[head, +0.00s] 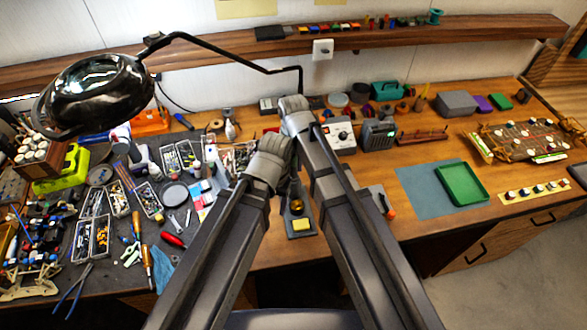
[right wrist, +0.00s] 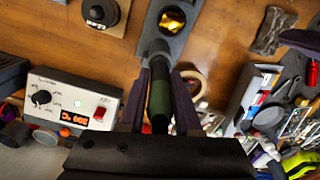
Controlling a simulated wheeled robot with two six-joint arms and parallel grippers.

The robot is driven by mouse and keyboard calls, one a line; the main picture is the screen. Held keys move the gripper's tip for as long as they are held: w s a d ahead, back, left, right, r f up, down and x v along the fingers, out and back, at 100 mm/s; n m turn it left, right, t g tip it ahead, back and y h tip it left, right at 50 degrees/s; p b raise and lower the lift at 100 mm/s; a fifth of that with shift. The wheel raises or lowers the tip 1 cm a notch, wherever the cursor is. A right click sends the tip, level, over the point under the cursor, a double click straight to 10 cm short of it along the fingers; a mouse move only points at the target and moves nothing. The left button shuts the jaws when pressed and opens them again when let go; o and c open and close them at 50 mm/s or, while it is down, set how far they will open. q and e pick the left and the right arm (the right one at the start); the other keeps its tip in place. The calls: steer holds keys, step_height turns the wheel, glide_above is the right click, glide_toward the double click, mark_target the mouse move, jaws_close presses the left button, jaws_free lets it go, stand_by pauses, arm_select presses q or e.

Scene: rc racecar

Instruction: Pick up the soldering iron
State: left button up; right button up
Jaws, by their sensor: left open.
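The soldering iron's dark green handle (right wrist: 160,95) shows in the right wrist view, leaning in its grey stand (right wrist: 174,45) with brass wool in it. My right gripper (right wrist: 162,85) has one finger on each side of the handle. I cannot tell whether the fingers press on it. In the head view my right gripper (head: 296,112) is at the back of the bench, and the iron is hidden behind my arms. My left gripper (head: 272,160) is open, lower and left of the right one. The stand's front with a yellow sponge (head: 301,224) shows between my arms.
The soldering station (head: 340,135) with a lit display stands right of my right gripper. A magnifier lamp (head: 100,92) hangs over the left. Tools and parts bins crowd the left bench. A green tray (head: 462,198) lies on a blue-grey mat (head: 418,190) at right.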

jaws_close()
arm_select(q)
steer(key=shift+r, duration=0.15)
arm_select(e)
steer(key=shift+r, duration=0.15)
step_height(320, 180, up, 18)
steer(key=p, duration=1.8)
steer(key=shift+f, duration=0.2)
arm_select(q)
step_height(320, 180, up, 18)
steer(key=shift+n, duration=0.3)
steer(key=shift+f, duration=0.2)
